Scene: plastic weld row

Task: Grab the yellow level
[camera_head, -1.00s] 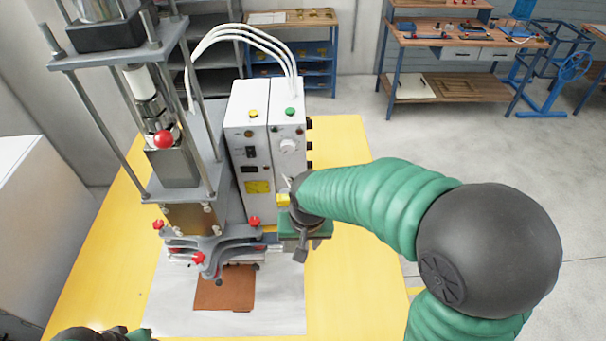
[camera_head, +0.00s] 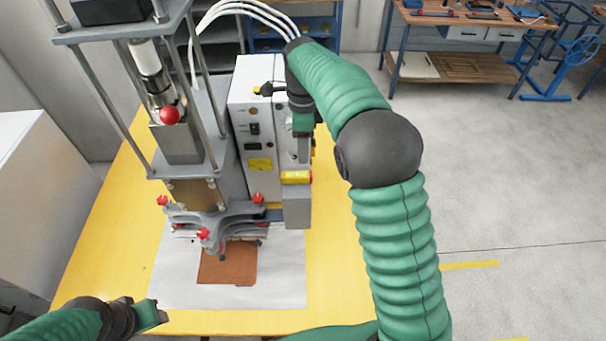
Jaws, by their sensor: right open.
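A small yellow bar (camera_head: 296,177), which looks like the yellow level, is at the front right of the white control box, above a grey block (camera_head: 297,208). My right gripper (camera_head: 303,150) points down in front of the right part of the box, just above the yellow bar in the picture. It is open and holds nothing that I can see. I cannot tell its depth gap to the bar. My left gripper (camera_head: 152,316) is low at the left, over the table's front edge, and its jaw state is unclear.
The grey press (camera_head: 185,190) with red knobs stands left of the white control box (camera_head: 258,150). A brown sheet (camera_head: 228,264) lies on a white sheet (camera_head: 280,285) on the yellow table (camera_head: 325,250). A wooden workbench (camera_head: 470,68) stands behind at the right.

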